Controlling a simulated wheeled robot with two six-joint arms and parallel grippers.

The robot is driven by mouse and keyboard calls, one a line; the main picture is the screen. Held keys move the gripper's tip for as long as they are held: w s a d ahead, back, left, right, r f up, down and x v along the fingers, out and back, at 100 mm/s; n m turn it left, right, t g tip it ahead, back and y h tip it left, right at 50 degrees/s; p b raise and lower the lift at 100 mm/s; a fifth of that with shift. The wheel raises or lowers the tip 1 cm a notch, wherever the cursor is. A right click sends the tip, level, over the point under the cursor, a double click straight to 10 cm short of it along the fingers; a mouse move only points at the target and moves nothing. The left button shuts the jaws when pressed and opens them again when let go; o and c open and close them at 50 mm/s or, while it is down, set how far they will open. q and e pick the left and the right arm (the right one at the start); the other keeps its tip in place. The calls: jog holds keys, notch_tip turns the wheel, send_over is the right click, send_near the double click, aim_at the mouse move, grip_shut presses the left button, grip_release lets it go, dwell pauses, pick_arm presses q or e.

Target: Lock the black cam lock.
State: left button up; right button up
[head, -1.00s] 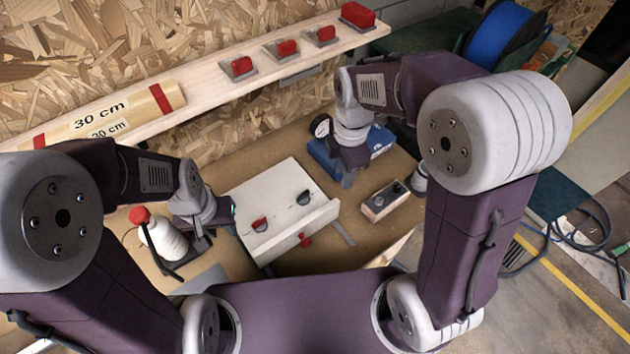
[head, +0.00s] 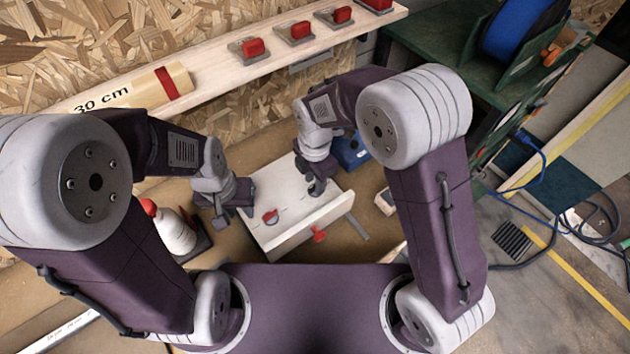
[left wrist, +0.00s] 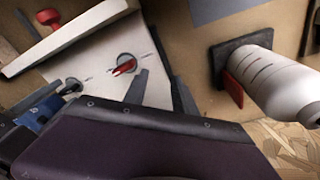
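A white panel (head: 290,236) lies on the bench. The red cam lock (head: 270,216) sits on its left part and also shows in the left wrist view (left wrist: 124,65). The black cam lock is hidden in the head view by my right gripper (head: 316,189), which is over the panel's right part. In the left wrist view a dark knob (left wrist: 71,85) in a ring, seemingly the black cam lock, shows close to that gripper. I cannot tell whether they touch. My left gripper (head: 236,215) is beside the panel's left edge, open and empty, its fingers apart in the wrist view.
A red knob (head: 319,235) is on the panel's front face. A blue box (head: 350,150) lies behind my right gripper. A shelf (head: 210,85) with red-topped pieces runs along the back wall.

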jog(key=shift+s+f, duration=0.1)
jog(key=shift+f, duration=0.45)
grip_shut()
